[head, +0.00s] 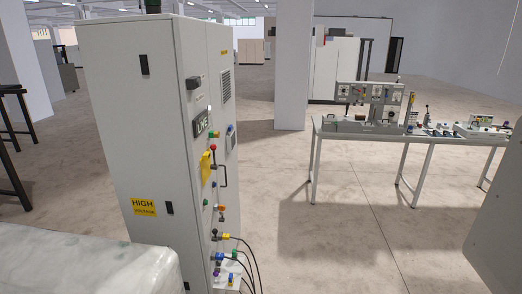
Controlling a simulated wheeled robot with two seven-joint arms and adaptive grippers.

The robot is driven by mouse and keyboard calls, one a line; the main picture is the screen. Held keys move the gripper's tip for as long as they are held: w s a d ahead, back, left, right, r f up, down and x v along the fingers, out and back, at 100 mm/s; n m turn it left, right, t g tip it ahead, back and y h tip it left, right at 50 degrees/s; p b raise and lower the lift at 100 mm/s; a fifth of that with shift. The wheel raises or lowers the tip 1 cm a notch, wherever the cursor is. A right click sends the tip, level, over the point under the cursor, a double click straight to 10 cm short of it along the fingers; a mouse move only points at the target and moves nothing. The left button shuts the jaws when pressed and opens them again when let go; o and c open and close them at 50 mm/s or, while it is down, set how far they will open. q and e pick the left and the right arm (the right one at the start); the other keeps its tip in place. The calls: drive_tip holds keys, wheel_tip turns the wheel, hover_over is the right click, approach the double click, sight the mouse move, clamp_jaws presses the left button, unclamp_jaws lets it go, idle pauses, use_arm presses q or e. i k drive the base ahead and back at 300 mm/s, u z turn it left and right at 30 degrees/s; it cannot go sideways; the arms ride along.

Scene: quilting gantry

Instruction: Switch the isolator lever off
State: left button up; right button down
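A tall grey control cabinet (140,110) stands left of centre, its narrow control face turned to the right. A lever with a red ball knob (213,147) stands up on that face beside a yellow plate (205,168); it looks like the isolator lever, but its exact setting is too small to tell. A dark sign (201,127) reading LIVE sits just above it. A black bar handle (223,176) is to its right. Neither of my grippers is in view.
Cables (250,255) hang from the lower cabinet face. A pale wrapped bulk (85,265) fills the lower left. A bench (390,135) with equipment stands at right, and a grey panel (500,225) cuts in at the right edge. Floor between cabinet and bench is clear.

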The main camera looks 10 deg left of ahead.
sight(213, 147)
drive_tip(key=z, duration=0.2)
drive_tip(key=i, duration=2.1)
drive_tip(key=u, duration=1.4)
drive_tip(key=i, duration=0.6)
drive_tip(key=u, duration=0.55)
